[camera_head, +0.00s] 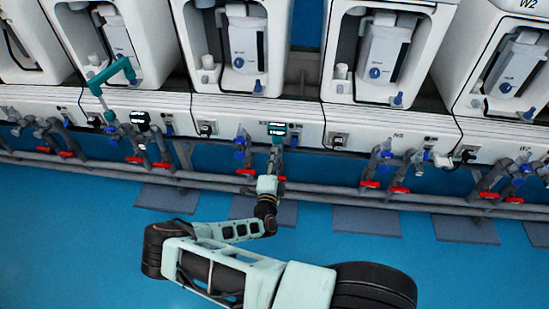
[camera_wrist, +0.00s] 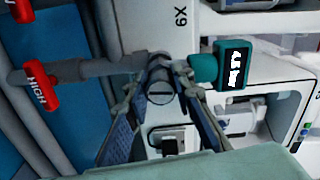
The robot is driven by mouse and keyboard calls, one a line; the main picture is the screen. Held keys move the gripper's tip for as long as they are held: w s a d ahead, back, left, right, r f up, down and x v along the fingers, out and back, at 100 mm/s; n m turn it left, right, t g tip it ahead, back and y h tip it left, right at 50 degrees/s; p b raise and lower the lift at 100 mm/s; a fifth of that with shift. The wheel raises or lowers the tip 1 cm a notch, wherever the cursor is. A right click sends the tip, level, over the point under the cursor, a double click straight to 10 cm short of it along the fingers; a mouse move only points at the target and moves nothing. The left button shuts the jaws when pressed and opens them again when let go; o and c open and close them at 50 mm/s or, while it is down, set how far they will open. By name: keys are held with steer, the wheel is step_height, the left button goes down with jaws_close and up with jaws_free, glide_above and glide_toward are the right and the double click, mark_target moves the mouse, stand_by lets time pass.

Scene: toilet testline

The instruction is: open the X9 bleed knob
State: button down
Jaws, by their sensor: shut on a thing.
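In the wrist view the X9 label sits on the white panel above a dark grey, round knob (camera_wrist: 159,85) with a slot across its face. My gripper (camera_wrist: 158,82) has one finger on each side of this knob, closed on it. The fingers hide the knob's sides. In the head view my gripper (camera_head: 275,152) reaches the pipework below the white station in the middle; the knob is too small and covered to make out there.
A teal gauge with a lit display (camera_wrist: 232,66) stands close to the right finger. Grey pipes with a red HIGH handle (camera_wrist: 40,86) are at left. In the head view, white stations line the wall, with red pipe handles (camera_head: 246,172) below. The blue floor (camera_head: 450,270) is clear at lower right.

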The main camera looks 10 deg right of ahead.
steer(key=shift+n, duration=0.6)
steer(key=c, duration=1.7)
jaws_free()
steer(key=shift+o, duration=0.2)
